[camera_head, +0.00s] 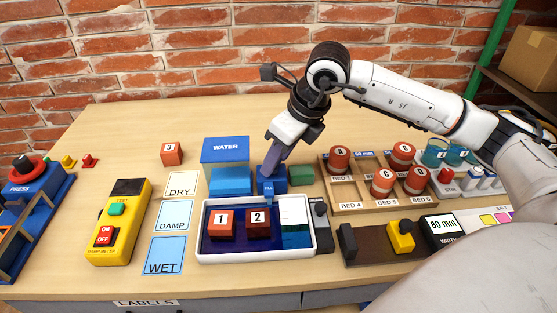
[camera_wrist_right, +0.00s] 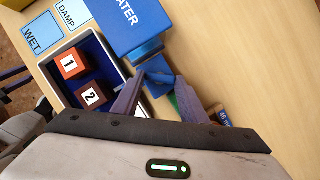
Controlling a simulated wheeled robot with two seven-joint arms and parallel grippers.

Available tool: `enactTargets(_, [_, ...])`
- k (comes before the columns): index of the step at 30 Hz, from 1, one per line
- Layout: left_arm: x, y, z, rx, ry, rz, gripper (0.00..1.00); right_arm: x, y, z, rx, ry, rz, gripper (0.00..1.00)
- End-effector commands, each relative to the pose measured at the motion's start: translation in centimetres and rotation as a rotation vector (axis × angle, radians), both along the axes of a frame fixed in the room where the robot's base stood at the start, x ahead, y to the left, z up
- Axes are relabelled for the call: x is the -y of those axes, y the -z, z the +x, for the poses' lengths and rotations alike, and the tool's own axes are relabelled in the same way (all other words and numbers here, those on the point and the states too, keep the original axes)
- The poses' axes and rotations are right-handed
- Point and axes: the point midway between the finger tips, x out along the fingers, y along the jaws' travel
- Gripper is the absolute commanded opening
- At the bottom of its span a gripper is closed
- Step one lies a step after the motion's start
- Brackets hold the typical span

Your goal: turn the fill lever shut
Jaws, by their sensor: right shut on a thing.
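The blue fill valve (camera_head: 268,187) stands beside the blue WATER tank (camera_head: 225,149), behind a white-rimmed tray (camera_head: 257,258). My right gripper (camera_head: 273,166) reaches down onto the top of the valve. In the right wrist view its two fingers (camera_wrist_right: 158,82) close around a blue part (camera_wrist_right: 160,76), which I take for the fill lever. The fingers hide much of the lever, so its exact angle is unclear. The tray holds red blocks 1 (camera_head: 221,224) and 2 (camera_head: 257,222) on a dark blue floor, with a white and teal level panel (camera_head: 296,222) at its right. My left gripper is out of view.
A green block (camera_head: 301,174) sits close right of the valve. Right of it stands a wooden rack (camera_head: 349,204) with red lettered pots. DRY, DAMP and WET cards (camera_head: 164,255) and a yellow meter (camera_head: 118,222) lie left. Red block 3 (camera_head: 172,154) stands behind the cards.

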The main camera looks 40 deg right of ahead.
Motion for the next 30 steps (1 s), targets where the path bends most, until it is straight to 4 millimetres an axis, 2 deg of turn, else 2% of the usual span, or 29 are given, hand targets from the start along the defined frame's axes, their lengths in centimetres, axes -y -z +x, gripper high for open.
enactTargets(10, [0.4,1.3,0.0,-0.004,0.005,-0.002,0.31,-0.5,0.0,0.0,0.006,0.328,0.002,0.17])
enactTargets(18, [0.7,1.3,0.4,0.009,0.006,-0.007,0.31,-0.8,-0.1,0.1,0.005,0.574,0.003,0.17])
enactTargets(30, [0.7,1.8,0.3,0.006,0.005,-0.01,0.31,-1.0,-0.1,0.2,0.003,0.827,0.002,0.17])
